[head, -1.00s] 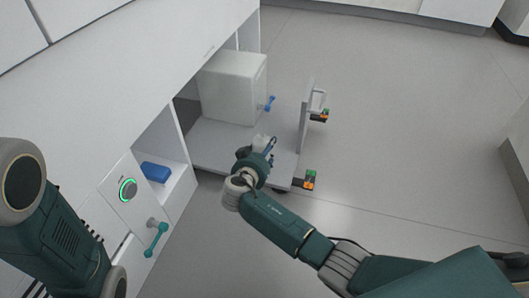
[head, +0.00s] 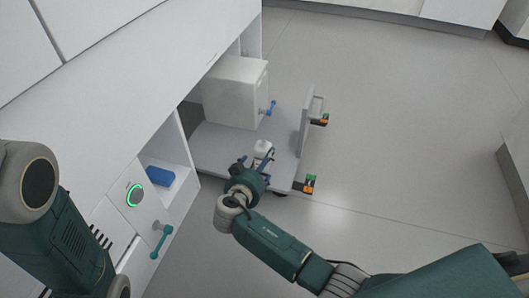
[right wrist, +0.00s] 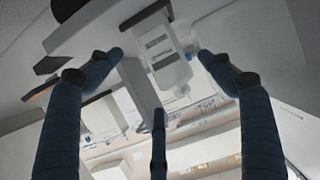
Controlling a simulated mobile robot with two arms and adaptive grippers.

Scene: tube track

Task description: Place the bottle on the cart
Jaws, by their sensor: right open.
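The white bottle (head: 262,148) stands on the grey cart platform (head: 285,166), near its front edge. My right gripper (head: 256,163) is open just in front of the bottle, its dark fingers spread. In the right wrist view, the bottle (right wrist: 173,72) appears inverted beyond the spread fingers of my right gripper (right wrist: 160,57), with a visible gap on both sides. The bottle's lower part is partly hidden by the gripper in the head view. My left arm shows at the left edge, but its gripper is out of frame.
A white box with a blue handle (head: 235,92) stands on the cart's far part. The cart's upright handle panel (head: 304,122) is to the right. A white cabinet (head: 150,80) with a blue item (head: 160,176) in its niche is at left. Floor to the right is clear.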

